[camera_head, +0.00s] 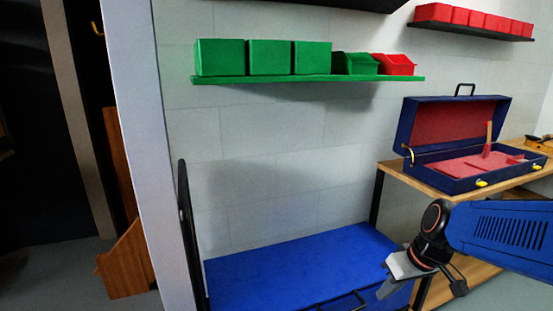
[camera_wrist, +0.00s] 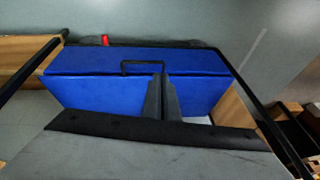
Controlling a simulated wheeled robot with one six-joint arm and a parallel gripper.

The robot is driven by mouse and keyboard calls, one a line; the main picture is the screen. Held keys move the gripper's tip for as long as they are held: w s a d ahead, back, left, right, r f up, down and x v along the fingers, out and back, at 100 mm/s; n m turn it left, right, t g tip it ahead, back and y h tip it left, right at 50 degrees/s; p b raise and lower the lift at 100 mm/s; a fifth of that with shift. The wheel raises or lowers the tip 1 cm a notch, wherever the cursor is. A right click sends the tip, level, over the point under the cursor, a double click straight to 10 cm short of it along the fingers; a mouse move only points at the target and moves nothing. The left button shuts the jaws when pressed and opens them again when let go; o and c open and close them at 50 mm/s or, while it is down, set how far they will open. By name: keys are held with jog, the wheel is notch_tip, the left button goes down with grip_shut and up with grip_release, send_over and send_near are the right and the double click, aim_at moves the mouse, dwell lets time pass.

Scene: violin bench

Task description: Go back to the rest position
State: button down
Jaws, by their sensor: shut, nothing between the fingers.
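My gripper (camera_head: 390,285) is at the lower right of the head view, at the end of my blue arm, pointing down beside the right end of a blue chest (camera_head: 290,262). In the wrist view my gripper (camera_wrist: 162,88) shows two dark fingers close together, shut and empty. Behind them is the same blue chest (camera_wrist: 100,62) with a black handle (camera_wrist: 142,63). I cannot tell from these views how far the fingertips are from the chest.
An open blue case (camera_head: 455,178) with red lining stands on a wooden bench (camera_head: 400,168) at the right. A green shelf (camera_head: 310,79) holds green and red bins above the chest. A second shelf with red bins (camera_head: 470,17) is at upper right. A pale post (camera_head: 145,140) stands left.

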jog(key=s+d+r+m+h, duration=0.1)
jog(key=s+r, duration=0.1)
jog(key=s, duration=0.4)
jog(key=s+d+r+m+t+h, duration=0.1)
jog(key=s+r+m, duration=0.1)
jog(key=s, duration=0.4)
jog(key=shift+r+t+h, duration=0.3)
jog(key=shift+r, duration=0.15)
jog(key=shift+s, duration=0.1)
